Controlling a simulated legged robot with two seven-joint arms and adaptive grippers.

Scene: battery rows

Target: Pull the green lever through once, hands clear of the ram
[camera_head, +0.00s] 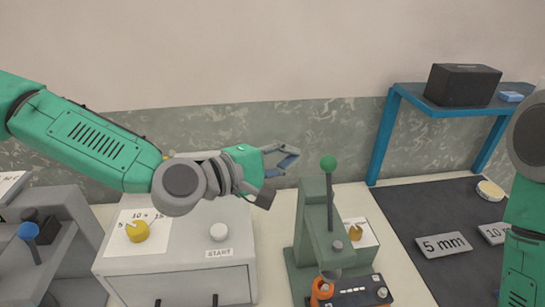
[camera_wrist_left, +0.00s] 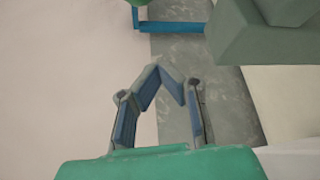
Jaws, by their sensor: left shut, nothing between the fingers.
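The green lever is a dark upright rod with a round green knob (camera_head: 328,163) on top, on a grey-green press (camera_head: 311,215). The press's ram (camera_head: 334,273) is low at the front, above a dark block (camera_head: 358,293) and an orange part (camera_head: 321,289). My right gripper is out of view.
A grey box with a yellow dial (camera_head: 137,231), a white button (camera_head: 218,231) and a START label (camera_head: 219,253) stands left of the press. A blue shelf (camera_head: 437,107) holds a black box (camera_head: 462,84). A dark mat (camera_head: 410,208) carries a 5 mm plate (camera_head: 443,244).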

